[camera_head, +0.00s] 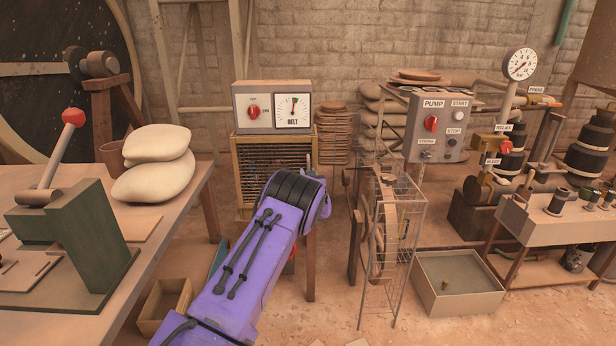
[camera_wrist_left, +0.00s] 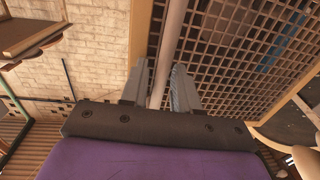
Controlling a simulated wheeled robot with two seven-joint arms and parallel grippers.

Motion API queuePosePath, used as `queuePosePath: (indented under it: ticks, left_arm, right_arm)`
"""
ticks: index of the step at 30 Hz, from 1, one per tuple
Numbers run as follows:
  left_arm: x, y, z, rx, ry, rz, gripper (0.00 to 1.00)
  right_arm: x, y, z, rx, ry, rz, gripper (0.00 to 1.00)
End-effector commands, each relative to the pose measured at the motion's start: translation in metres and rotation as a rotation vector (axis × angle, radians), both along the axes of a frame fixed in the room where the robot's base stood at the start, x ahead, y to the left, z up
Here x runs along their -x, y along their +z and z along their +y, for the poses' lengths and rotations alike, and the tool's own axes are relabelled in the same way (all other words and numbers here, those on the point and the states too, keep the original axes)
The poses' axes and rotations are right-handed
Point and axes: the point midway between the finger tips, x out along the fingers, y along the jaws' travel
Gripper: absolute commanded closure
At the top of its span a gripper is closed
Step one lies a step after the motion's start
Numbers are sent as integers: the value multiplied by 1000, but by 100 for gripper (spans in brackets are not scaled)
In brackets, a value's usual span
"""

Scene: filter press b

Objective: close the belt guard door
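A wire-mesh belt guard (camera_head: 411,225) stands around a tan wheel and belt, right of centre in the head view. I cannot tell its door's exact angle. My left arm (camera_head: 245,270) comes in from the bottom left. Its wrist ends left of the guard and hides the gripper in the head view. In the left wrist view my left gripper (camera_wrist_left: 160,88) has its fingers a small gap apart. A pale bar (camera_wrist_left: 172,35) runs through that gap; whether the fingers press on it is unclear. A mesh panel (camera_wrist_left: 235,50) fills the right side there. My right gripper is out of view.
A BELT box (camera_head: 273,107) with a knob and dial stands behind my wrist. A workbench (camera_head: 190,200) with a lever press and sacks is at left. An open bin (camera_head: 458,305) sits on the floor right of the guard. A PUMP panel (camera_head: 437,127) stands behind it.

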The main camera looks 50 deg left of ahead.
Motion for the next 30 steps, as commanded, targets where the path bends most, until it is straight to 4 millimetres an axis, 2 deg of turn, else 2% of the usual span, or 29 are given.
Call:
queuePosePath:
  ticks: [5,15,18,22,30]
  left_arm:
    - [4,0,-10,2,-1,2,70]
    - [42,1,-70,0,-1,4,70]
    - [50,0,-83,1,0,1,70]
    - [55,-1,-89,1,0,1,70]
    - [55,-1,-90,1,1,1,70]
  right_arm:
    - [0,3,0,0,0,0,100]
    - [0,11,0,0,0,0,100]
    - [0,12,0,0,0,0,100]
    - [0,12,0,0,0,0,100]
    - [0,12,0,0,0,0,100]
